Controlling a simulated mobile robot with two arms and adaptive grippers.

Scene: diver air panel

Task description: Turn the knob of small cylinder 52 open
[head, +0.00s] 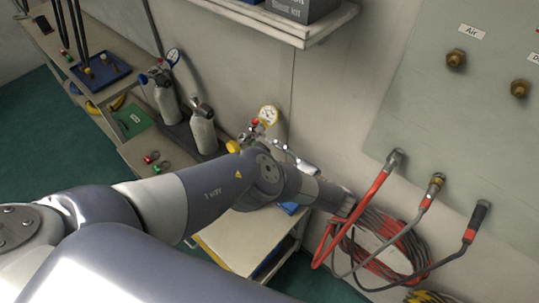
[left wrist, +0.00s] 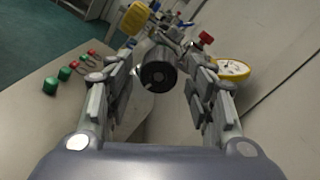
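A round black knob (left wrist: 158,75) shows in the left wrist view on top of a pale cylinder, between the fingers of my left gripper (left wrist: 160,78). The fingers are open on either side of the knob, with gaps visible. In the head view my left gripper (head: 280,150) is mostly hidden behind my own arm, by a yellow-rimmed gauge (head: 268,115); that gauge also shows in the left wrist view (left wrist: 232,69). My arm hides the knob in the head view. No number 52 is legible. My right gripper is not in view.
Two grey cylinders (head: 167,103) (head: 203,132) stand left along the wall. A yellow part (left wrist: 136,18) and a red knob (left wrist: 205,38) are close beyond the fingers. Small red and green fittings (left wrist: 65,73) lie on the bench. Coiled hoses (head: 385,240) hang at right.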

